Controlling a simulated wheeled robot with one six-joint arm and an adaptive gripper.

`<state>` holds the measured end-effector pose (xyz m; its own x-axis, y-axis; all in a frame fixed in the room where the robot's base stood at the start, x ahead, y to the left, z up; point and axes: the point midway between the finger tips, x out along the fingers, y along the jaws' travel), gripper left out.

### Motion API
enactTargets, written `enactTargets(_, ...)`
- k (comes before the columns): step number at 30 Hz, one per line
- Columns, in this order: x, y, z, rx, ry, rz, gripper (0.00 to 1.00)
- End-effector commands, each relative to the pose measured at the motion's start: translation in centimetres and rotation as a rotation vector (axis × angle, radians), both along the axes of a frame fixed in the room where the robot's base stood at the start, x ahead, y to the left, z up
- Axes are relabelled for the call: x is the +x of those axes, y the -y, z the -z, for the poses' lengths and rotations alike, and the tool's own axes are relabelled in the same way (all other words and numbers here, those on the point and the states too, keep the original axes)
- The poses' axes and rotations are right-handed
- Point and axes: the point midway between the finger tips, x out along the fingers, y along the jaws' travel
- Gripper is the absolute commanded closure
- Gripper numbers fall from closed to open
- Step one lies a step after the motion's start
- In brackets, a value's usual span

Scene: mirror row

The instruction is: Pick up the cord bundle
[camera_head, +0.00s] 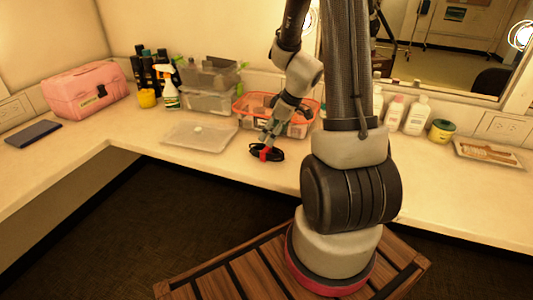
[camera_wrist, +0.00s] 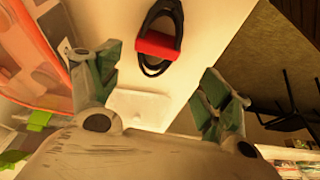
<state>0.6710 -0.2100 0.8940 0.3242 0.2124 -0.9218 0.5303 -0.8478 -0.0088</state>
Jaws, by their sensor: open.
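The cord bundle (camera_head: 267,153) is a black looped cord with a red band around its middle. It lies on the pale counter, in front of the orange-rimmed bin. In the wrist view the cord bundle (camera_wrist: 158,45) shows at the top centre, beyond the fingertips and between the two fingers' lines. My gripper (camera_head: 268,137) is close to the bundle, just above it in the head view. In the wrist view my gripper (camera_wrist: 163,85) has its two green-padded fingers spread wide with nothing between them.
An orange-rimmed bin (camera_head: 300,129) stands close behind the bundle. A clear flat lid (camera_head: 185,137) lies to the left. Stacked clear boxes (camera_head: 208,102), a spray bottle (camera_head: 168,92) and a pink case (camera_head: 84,92) stand further left. Bottles (camera_head: 416,115) stand at the right. The counter's front edge is near.

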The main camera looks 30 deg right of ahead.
Motion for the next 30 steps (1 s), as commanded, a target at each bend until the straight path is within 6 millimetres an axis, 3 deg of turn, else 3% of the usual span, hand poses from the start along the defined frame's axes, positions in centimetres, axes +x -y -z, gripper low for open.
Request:
enactTargets(4,0.4,0.4,2.0,-0.009,-0.001,-0.011,0.21)
enactTargets(18,2.5,-0.9,8.0,-0.009,-0.003,-0.014,0.21)
enactTargets(27,2.8,-1.0,8.5,-0.010,0.001,-0.014,0.21)
enactTargets(30,2.8,-1.0,8.5,-0.010,0.001,-0.014,0.40)
